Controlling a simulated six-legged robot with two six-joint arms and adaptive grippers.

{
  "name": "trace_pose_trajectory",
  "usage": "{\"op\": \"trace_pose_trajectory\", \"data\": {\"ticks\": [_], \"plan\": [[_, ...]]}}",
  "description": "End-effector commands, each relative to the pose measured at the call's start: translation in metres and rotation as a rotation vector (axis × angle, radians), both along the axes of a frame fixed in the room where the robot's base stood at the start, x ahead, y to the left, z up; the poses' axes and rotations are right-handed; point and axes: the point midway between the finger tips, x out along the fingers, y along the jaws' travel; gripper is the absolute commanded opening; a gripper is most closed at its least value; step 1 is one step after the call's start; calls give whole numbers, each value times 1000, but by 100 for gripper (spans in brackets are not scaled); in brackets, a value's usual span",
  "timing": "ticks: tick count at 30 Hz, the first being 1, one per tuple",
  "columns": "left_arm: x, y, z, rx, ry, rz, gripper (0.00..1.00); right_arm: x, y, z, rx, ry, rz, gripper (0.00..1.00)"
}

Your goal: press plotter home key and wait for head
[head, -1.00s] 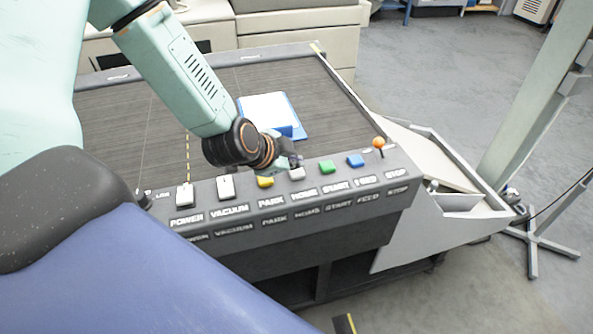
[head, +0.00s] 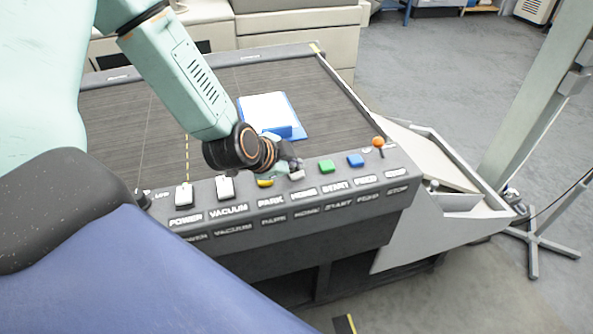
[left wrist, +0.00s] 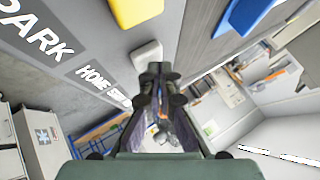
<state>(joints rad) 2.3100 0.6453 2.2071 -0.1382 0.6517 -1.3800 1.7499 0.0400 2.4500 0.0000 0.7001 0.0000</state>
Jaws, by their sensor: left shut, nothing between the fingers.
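The plotter's control panel (head: 330,218) runs along the front of its dark bed. The white HOME key (head: 297,175) sits between the yellow PARK key (head: 265,182) and the green START key (head: 327,166). My left gripper (head: 296,164) is shut and empty, with its fingertips at the HOME key; I cannot tell whether they touch it. In the left wrist view the white HOME key (left wrist: 146,54) lies just beyond the gripper's fingertips (left wrist: 158,72), partly hidden by them. The yellow key (left wrist: 136,10) is above it. My right gripper is not in view. The plotter's head is not clearly visible.
A blue-and-white block (head: 270,114) lies on the plotter bed (head: 330,110). An orange-topped STOP knob (head: 378,142) stands at the panel's right end. A stand (head: 533,235) and a pale post (head: 530,100) are at the right. Grey floor (head: 440,80) is open behind the plotter.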

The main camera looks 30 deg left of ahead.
Motion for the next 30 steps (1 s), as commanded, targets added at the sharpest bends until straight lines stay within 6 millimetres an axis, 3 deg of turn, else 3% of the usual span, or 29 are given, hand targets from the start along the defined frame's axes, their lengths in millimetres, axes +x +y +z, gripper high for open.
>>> {"op": "trace_pose_trajectory", "data": {"ticks": [30], "plan": [[0,0,-2,1,1,-1,0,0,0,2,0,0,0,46]]}}
